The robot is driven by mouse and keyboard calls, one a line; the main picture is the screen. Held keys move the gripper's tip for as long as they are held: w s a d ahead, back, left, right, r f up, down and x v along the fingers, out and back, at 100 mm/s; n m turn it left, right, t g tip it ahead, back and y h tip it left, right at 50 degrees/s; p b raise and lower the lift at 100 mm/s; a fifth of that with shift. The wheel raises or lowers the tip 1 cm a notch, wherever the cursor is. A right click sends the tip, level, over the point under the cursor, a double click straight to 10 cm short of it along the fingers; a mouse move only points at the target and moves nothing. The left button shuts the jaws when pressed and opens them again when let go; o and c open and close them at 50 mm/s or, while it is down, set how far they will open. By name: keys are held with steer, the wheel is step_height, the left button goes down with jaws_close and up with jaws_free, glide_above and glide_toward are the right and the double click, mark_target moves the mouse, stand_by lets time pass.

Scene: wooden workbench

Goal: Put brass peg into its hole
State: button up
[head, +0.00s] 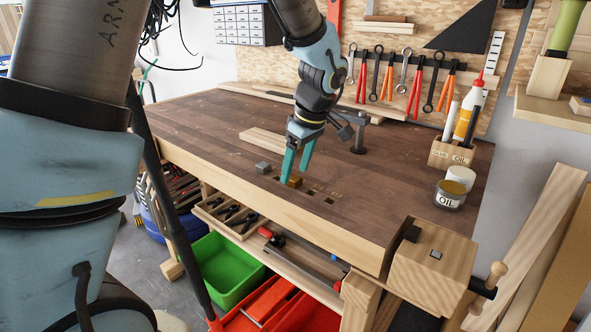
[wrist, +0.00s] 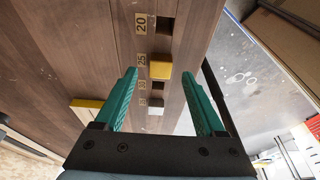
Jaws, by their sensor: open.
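The brass peg (head: 296,182) is a small square gold block at the row of holes in the bench top. In the wrist view the brass peg (wrist: 160,70) shows beside the label 25, between my fingertips. I cannot tell whether it sits in a hole or on the surface. My gripper (head: 294,174) has green fingers and points down over the peg. In the wrist view my gripper (wrist: 160,75) is open, with a gap on both sides of the peg. A dark square hole (wrist: 165,26) is beside the label 20; another hole (wrist: 158,86) lies just below the peg.
A grey peg (head: 263,167) stands at the left end of the row. A pale wood board (head: 265,140) lies behind it. A black clamp (head: 359,140) stands to the right.

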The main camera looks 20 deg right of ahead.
steer(key=v, duration=1)
steer(key=shift+b, duration=0.4)
steer(key=w+a+f+m+g+p, duration=0.1)
steer(key=w+a+f+m, duration=0.1)
steer(key=a, duration=0.6)
steer(key=w+a+f+m+p, duration=0.1)
steer(key=w+a, duration=0.1)
steer(key=a, duration=0.6)
steer(key=s+a+f+m+h+p, duration=0.1)
steer(key=s+a+f+m, duration=0.1)
steer(key=a, duration=0.6)
steer(key=s+a+f+m+p, duration=0.1)
steer(key=s+a+f+m, duration=0.1)
steer(key=a, duration=0.6)
steer(key=shift+s+h, duration=0.4)
steer(key=shift+s, duration=0.15)
